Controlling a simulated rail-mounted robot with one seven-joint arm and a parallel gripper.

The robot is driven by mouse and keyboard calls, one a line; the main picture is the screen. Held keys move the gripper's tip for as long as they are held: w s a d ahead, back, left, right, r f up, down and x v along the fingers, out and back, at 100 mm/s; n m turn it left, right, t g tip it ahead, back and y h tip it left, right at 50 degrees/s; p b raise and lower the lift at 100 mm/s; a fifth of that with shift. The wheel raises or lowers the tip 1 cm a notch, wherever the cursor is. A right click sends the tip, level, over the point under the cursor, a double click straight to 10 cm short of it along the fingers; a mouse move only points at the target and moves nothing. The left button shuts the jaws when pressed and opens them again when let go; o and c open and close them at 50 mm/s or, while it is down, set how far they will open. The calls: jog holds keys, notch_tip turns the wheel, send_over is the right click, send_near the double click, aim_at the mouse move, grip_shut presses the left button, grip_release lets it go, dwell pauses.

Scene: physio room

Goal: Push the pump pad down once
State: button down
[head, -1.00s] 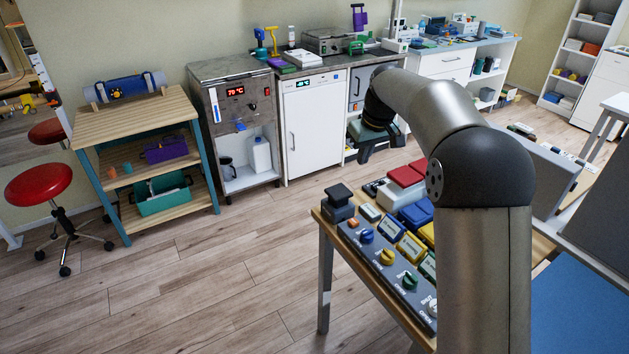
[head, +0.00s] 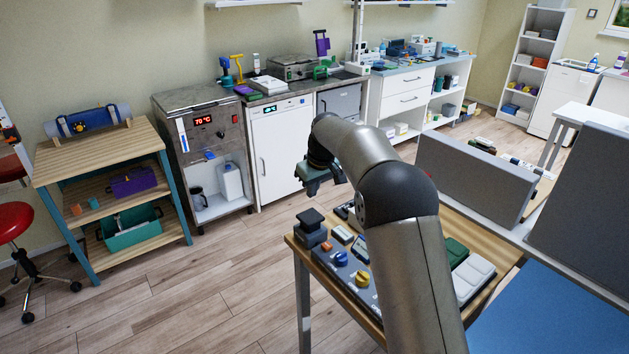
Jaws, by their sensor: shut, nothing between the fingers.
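A dark block with a raised square top (head: 311,219), which looks like the pump pad, stands at the far left corner of the wooden table (head: 296,247). Its top stands clear above its base and looks unpressed. My gripper (head: 311,191) is shut and empty. It points down and shows just above the pad in the head view, with a gap between them. I cannot tell from this one view whether it is directly over the pad. My arm hides the middle of the table.
A grey panel with coloured knobs (head: 342,259) lies beside the pad. Pale grey pads (head: 472,275) lie right of my arm. A grey upright screen (head: 476,180) stands behind the table. The floor left of the table is clear.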

aim_at(311, 219)
jog(key=x, duration=0.2)
jog(key=p+x, duration=0.1)
jog(key=x, duration=0.4)
jog(key=shift+s+d+f, duration=0.2)
jog(key=shift+s+f, duration=0.05)
jog(key=shift+f, duration=0.5)
notch_tip(311, 219, down, 3)
jog(key=shift+f+b, duration=0.15)
jog(key=shift+b, duration=0.9)
jog(key=shift+s, duration=0.1)
